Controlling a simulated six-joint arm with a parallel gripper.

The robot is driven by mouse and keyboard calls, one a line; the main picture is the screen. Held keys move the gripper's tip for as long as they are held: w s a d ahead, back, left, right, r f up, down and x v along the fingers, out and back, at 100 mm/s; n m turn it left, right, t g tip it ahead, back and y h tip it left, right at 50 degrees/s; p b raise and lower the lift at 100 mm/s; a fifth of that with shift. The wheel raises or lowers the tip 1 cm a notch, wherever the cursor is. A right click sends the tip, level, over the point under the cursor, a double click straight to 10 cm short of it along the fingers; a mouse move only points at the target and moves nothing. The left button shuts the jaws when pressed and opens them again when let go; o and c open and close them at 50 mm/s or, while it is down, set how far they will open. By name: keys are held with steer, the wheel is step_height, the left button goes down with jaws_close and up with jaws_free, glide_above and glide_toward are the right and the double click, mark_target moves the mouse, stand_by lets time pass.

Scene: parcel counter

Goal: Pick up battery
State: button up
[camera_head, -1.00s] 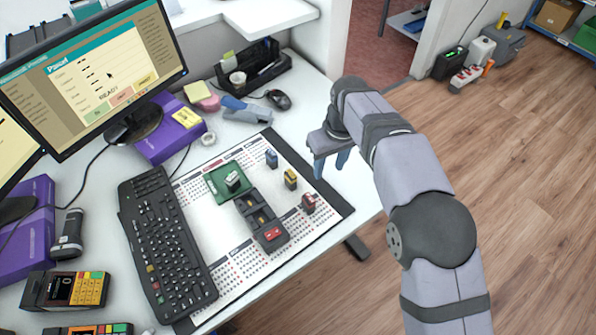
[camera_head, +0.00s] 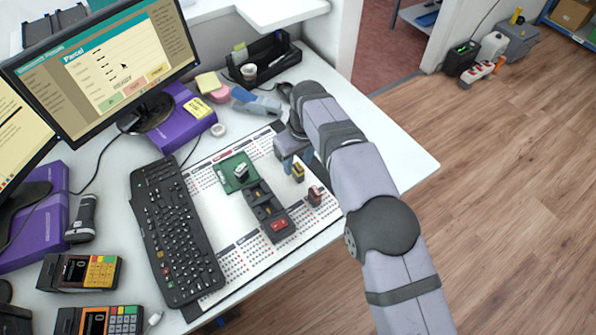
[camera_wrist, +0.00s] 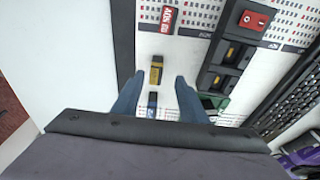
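Several small block-shaped pieces that look like batteries stand on the printed mat. A yellow one (camera_head: 298,173) and a red one (camera_head: 315,195) are near the mat's right edge. A blue one (camera_wrist: 152,103) shows in the wrist view; my gripper hides it in the head view. Another, white and dark, stands on a green pad (camera_head: 226,164). My gripper (camera_head: 297,163) is open and empty above the row. In the wrist view its blue fingers (camera_wrist: 160,88) are apart, with the yellow piece (camera_wrist: 156,70) and blue piece seen between them.
A black slotted holder (camera_head: 258,200) with a red end block (camera_head: 279,224) lies beside the row. A keyboard (camera_head: 175,232) is left of the mat. A monitor (camera_head: 110,62), purple boxes and card terminals (camera_head: 80,272) stand further left. The counter right of the mat is clear.

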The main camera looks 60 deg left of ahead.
mark_target(298, 167)
steer(key=f, duration=0.1)
steer(key=f+p, duration=0.1)
steer(key=f, duration=0.1)
steer(key=shift+w+a+f, duration=0.1)
steer(key=shift+w+a, duration=0.2)
steer(key=shift+w, duration=0.05)
steer(key=shift+a+f, duration=0.15)
steer(key=shift+f, duration=0.65)
steer(key=shift+c, duration=0.6)
jaws_close()
